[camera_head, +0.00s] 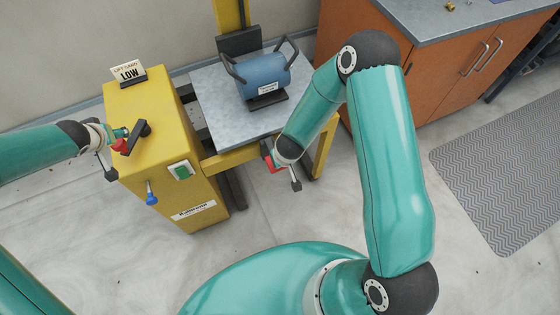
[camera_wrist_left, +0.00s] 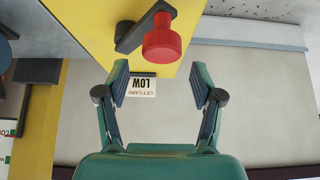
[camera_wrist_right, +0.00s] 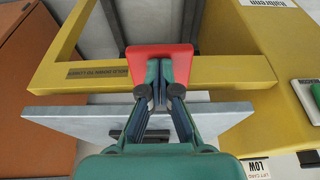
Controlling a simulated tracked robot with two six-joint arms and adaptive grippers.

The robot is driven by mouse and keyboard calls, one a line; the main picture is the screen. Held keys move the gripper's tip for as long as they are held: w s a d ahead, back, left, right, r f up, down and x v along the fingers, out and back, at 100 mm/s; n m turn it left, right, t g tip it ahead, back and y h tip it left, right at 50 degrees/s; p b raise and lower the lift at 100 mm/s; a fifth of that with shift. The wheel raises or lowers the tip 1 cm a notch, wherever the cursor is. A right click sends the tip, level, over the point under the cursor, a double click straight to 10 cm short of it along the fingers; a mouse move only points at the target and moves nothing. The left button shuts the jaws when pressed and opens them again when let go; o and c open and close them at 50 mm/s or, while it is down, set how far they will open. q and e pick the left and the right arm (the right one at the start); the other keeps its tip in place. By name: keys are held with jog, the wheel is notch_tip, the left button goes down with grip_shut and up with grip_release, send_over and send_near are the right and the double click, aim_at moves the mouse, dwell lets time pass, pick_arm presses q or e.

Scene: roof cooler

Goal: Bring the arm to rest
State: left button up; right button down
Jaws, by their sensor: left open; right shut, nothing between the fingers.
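My left gripper (camera_head: 112,152) is open beside the yellow cabinet, close to the red knob (camera_head: 120,146) of a dark crank handle (camera_head: 136,137). In the left wrist view the red knob (camera_wrist_left: 162,42) lies above and beyond the spread fingertips (camera_wrist_left: 160,75), with nothing between them. My right gripper (camera_head: 285,170) is shut and empty near the front of the lift platform. In the right wrist view its closed fingertips (camera_wrist_right: 158,70) overlap a red plate (camera_wrist_right: 158,62) by the yellow frame; I cannot tell whether they touch it.
The yellow cabinet (camera_head: 150,110) bears a "LIFT CARD LOW" sign (camera_head: 128,75), a green switch (camera_head: 181,170) and a blue knob (camera_head: 151,196). A blue cylindrical unit (camera_head: 262,76) stands on the grey platform (camera_head: 215,100). An orange-brown counter (camera_head: 430,75) is behind right; a mat (camera_head: 500,165) lies on the floor.

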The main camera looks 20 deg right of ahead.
pick_arm(q)
jog(key=shift+r+p, duration=1.7)
jog(key=shift+r, duration=0.95)
pick_arm(e)
jog(key=shift+r, duration=2)
pick_arm(q)
notch_tip(320, 180, up, 5)
jog(key=p, duration=0.4)
jog(key=shift+f+p, duration=0.2)
jog(key=shift+p, duration=0.1)
pick_arm(e)
jog(key=v, duration=0.7)
jog(key=shift+s, duration=0.45)
jog(key=shift+r, duration=0.1)
